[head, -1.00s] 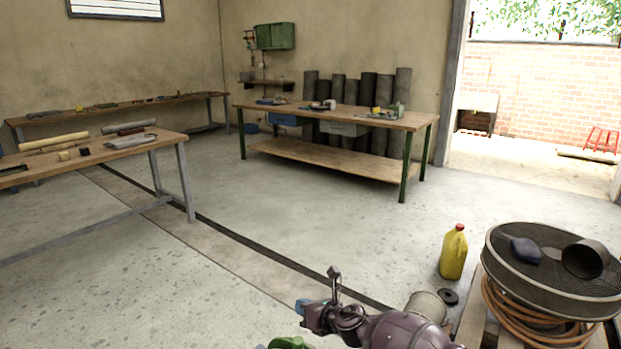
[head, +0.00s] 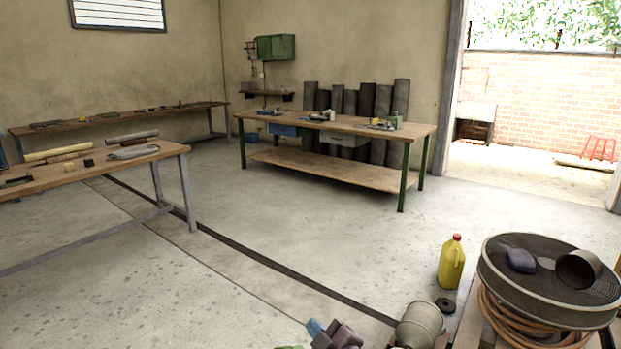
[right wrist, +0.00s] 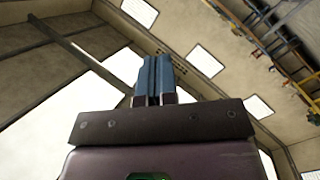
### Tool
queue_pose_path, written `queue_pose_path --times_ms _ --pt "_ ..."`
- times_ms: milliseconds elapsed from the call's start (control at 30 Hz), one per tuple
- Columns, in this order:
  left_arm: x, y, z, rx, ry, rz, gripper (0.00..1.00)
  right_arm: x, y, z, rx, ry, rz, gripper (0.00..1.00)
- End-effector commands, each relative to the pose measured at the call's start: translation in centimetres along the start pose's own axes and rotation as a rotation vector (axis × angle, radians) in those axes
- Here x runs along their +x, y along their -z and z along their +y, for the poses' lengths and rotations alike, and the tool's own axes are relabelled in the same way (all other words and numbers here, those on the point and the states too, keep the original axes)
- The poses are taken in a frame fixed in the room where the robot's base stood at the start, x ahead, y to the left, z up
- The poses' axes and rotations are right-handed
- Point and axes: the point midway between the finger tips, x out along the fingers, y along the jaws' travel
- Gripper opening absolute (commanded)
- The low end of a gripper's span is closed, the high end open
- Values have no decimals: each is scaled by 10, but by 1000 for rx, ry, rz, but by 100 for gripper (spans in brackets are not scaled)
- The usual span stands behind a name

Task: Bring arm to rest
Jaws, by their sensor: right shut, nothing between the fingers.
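My right gripper (head: 315,327) shows at the bottom edge of the head view as a blue fingertip with purple arm parts beside it. Most of that arm is below the frame. In the right wrist view its two blue fingers (right wrist: 153,80) are together and point up toward the ceiling, with nothing between them. The gripper is low over the concrete floor and appears empty. My left gripper is not in view.
A yellow jug (head: 451,263), a grey canister (head: 420,325) and a round black mesh drum (head: 549,300) with a coiled orange hose (head: 530,333) stand at lower right. A wooden workbench (head: 90,172) is at left, another (head: 340,125) at the back. The floor between is clear.

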Motion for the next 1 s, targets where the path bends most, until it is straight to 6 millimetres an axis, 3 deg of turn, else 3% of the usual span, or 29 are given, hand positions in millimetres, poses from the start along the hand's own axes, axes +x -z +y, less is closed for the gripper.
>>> queue_pose_path --times_ms 300,633,833,1000 --pt "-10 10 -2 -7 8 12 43 -104 -39 10 417 -84 -143 0" --pt "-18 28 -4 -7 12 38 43 -224 -84 8 650 -190 -311 0" --pt "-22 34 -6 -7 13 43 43 -304 -110 -6 720 -251 -438 0" --pt "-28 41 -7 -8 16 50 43 -370 -131 -32 758 -273 -572 0"
